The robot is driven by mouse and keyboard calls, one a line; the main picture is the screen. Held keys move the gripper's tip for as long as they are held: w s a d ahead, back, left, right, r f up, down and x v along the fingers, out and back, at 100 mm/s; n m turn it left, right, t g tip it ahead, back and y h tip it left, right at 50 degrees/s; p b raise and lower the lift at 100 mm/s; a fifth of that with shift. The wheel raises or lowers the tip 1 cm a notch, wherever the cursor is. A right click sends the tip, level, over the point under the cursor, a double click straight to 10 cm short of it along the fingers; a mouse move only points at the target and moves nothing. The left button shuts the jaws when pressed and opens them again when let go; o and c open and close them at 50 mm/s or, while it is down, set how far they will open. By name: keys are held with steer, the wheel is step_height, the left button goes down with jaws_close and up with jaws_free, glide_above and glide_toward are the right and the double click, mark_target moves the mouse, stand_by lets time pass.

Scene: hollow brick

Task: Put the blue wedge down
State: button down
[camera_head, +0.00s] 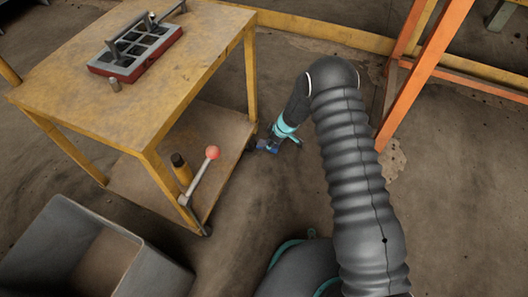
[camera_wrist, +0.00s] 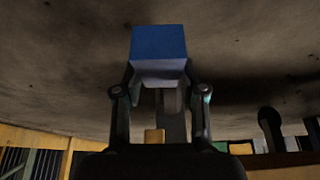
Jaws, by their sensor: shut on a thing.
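The blue wedge (camera_wrist: 158,45) is held between the fingertips of my gripper (camera_wrist: 160,80) in the wrist view. The gripper is shut on it. In the head view the blue wedge (camera_head: 267,146) shows small and dark at the end of my gripper (camera_head: 275,143), low beside the right side of the yellow table. My arm hides part of the gripper there. I cannot tell whether the wedge touches the floor.
The yellow table (camera_head: 190,50) stands at left with a lower shelf (camera_head: 150,185). A red-and-black mould (camera_head: 135,50) lies on its top. A lever with a red ball (camera_head: 212,152) stands out at its front. A grey bin (camera_head: 60,235) is at lower left. An orange frame (camera_head: 425,75) rises at right. Bare floor (camera_head: 240,210) lies between.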

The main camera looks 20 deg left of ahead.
mark_target(265, 156)
steer(key=shift+s+a+f, duration=0.55)
steer(key=shift+a+f, duration=0.15)
steer(key=shift+a, duration=0.2)
steer(key=shift+f, duration=1.95)
steer(key=shift+f+b, duration=0.2)
steer(key=shift+b, duration=0.25)
steer(key=c, duration=0.7)
jaws_free()
steer(key=shift+r, duration=0.1)
steer(key=shift+o, duration=0.2)
steer(key=shift+r, duration=0.1)
steer(key=shift+r+p, duration=0.25)
steer(key=shift+p, duration=0.1)
steer(key=v, duration=1.1)
steer(key=shift+d+r+p, duration=0.15)
steer(key=shift+r+p, duration=0.1)
steer(key=shift+p, duration=0.05)
